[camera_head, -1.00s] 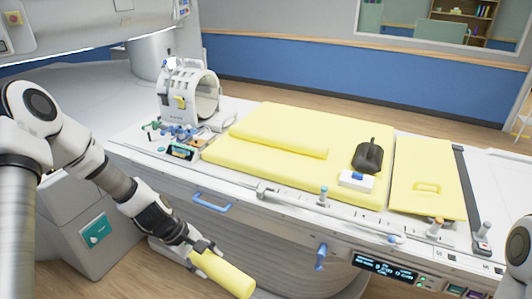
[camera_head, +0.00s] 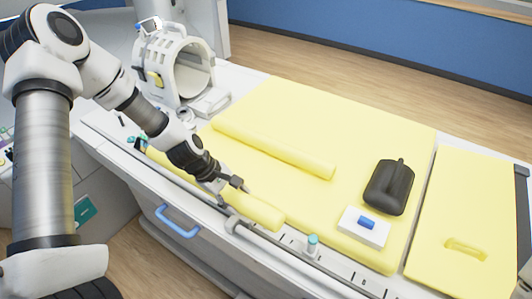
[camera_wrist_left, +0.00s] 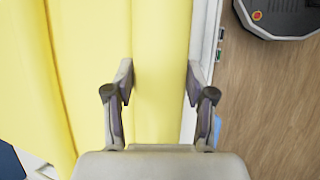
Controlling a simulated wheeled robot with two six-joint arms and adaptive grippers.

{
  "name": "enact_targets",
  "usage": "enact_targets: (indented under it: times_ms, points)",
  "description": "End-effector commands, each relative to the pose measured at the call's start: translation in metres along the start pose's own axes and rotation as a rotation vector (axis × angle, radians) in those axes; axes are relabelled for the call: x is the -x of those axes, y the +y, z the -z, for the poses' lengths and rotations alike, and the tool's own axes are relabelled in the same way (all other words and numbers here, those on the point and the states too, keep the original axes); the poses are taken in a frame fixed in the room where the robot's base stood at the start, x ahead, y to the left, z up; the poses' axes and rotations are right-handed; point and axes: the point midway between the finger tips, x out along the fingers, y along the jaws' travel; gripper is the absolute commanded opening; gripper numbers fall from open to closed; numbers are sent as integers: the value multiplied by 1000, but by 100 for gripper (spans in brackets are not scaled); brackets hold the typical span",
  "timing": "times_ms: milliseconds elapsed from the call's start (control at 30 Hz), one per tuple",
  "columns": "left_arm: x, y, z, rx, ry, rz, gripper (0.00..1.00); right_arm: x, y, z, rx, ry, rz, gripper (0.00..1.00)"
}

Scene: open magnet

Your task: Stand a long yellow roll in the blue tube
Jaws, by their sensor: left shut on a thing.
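A yellow roll (camera_head: 262,213) is in my left gripper (camera_head: 232,191), at the front edge of the bed. It lies nearly level, low over or on the edge of the yellow mat; I cannot tell if they touch. In the left wrist view the roll (camera_wrist_left: 160,60) runs between the two fingers of the left gripper (camera_wrist_left: 160,85), which are shut on it. A second long yellow roll (camera_head: 285,152) lies on the mat behind it. I cannot make out a blue tube in either view. My right gripper is not in view.
The yellow mat (camera_head: 330,125) covers the bed. A white ring-shaped coil (camera_head: 165,75) stands at the back left. A black bottle-like object (camera_head: 390,185) and a white box with a blue top (camera_head: 363,226) lie at the right. A blue handle (camera_head: 178,222) is on the bed's front.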

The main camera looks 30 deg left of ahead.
Motion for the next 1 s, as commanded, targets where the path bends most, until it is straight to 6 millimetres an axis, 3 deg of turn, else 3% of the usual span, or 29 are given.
enact_targets:
  times_ms: [167, 300, 500, 600, 767, 900, 1000]
  points:
    - [-18, 14, 5, -6, 5, 1, 12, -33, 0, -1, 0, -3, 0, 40]
    - [-36, 53, 3, -9, 7, -1, 12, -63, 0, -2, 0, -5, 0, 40]
    - [-53, 112, -3, -5, 4, 2, 13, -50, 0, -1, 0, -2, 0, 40]
    - [-61, 130, -4, -4, 2, 0, 13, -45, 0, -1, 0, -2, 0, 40]
    - [-72, 146, -4, -3, -1, 2, 12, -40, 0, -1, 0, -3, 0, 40]
    - [-95, 135, 6, 1, -2, 3, 12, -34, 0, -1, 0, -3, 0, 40]
    - [-101, 134, 9, -1, -1, 0, 12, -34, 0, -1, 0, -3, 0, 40]
